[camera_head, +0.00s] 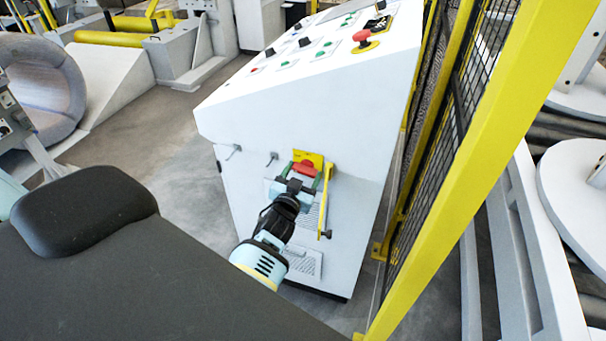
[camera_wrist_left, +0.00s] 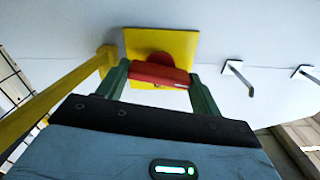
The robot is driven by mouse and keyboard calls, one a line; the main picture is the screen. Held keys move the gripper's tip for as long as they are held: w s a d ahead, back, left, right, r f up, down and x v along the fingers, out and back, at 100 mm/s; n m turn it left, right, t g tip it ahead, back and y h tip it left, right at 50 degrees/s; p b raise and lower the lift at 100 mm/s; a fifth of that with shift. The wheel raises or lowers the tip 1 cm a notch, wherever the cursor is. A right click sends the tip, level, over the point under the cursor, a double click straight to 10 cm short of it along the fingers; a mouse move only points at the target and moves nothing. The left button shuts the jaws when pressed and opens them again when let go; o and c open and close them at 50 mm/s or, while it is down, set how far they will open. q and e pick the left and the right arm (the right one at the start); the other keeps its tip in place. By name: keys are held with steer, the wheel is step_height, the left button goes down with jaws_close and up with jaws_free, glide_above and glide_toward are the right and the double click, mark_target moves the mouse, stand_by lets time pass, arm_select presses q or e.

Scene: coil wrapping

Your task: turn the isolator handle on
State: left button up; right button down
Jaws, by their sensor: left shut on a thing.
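The isolator handle (camera_wrist_left: 158,76) is red and sits on a yellow square plate (camera_wrist_left: 187,45) on the white cabinet's front. In the head view the red handle (camera_head: 304,170) shows low on the cabinet, in front of its yellow plate (camera_head: 316,158). My left gripper (camera_wrist_left: 160,84) has its two green fingers on either side of the handle and is shut on it. In the head view my left gripper (camera_head: 303,176) reaches up to the handle from below. The handle's bar lies roughly crosswise in the wrist view. My right gripper is not in view.
The white control cabinet (camera_head: 240,120) has buttons and a red emergency stop (camera_head: 362,38) on its sloped top. A yellow bar (camera_head: 326,205) hangs just right of the handle. Two hooks (camera_head: 272,158) stick out at left. A yellow mesh fence (camera_head: 450,170) stands close on the right.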

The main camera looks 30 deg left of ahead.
arm_select(q)
steer(key=m, duration=0.4)
steer(key=shift+f+m+b, duration=0.15)
steer(key=shift+m+b, duration=0.15)
steer(key=shift+b, duration=0.1)
steer(key=m, duration=0.3)
steer(key=shift+m+b, duration=0.35)
steer(key=shift+m, duration=0.05)
steer(key=m, duration=0.5)
steer(key=shift+b, duration=0.35)
steer(key=shift+r+m, duration=0.2)
steer(key=shift+m, duration=0.8)
steer(key=shift+a, duration=0.1)
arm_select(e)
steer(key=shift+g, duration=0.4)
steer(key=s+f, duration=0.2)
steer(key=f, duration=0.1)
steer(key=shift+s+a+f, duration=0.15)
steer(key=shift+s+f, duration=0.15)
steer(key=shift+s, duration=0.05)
arm_select(q)
steer(key=shift+m, duration=0.4)
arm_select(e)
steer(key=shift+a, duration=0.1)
arm_select(q)
steer(key=o, duration=0.7)
steer(key=shift+w, duration=0.1)
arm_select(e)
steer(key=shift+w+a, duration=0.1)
